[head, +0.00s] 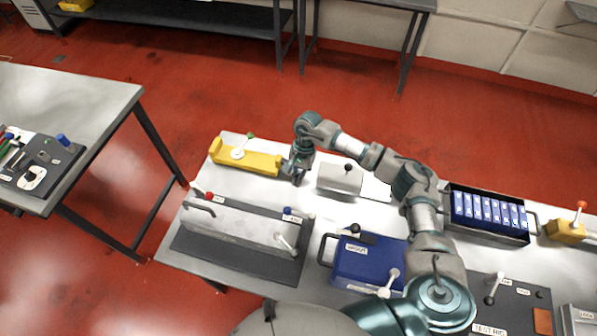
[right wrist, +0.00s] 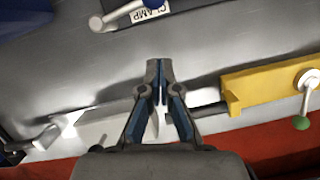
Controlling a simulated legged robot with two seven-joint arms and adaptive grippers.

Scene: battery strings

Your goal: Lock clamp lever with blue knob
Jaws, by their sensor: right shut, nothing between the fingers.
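A clamp fixture (head: 240,226) with a grey block on a dark base lies at the front left of the near table. A small blue knob (head: 287,210) shows at its right end beside a white label. In the right wrist view, the blue knob (right wrist: 152,3) is at the top edge by the CLAMP label, on a silver lever (right wrist: 122,13) running from a round pivot. My right gripper (head: 297,180) is shut and empty, behind the fixture and apart from the knob; its fingers (right wrist: 158,64) point toward the label. My left gripper is out of view.
A yellow fixture with a green-knobbed lever (head: 246,162) stands close to the gripper's left. A grey block with a black knob (head: 340,178) is to its right. A blue box (head: 365,262) and a battery tray (head: 488,238) lie farther right. Another table (head: 75,85) stands left.

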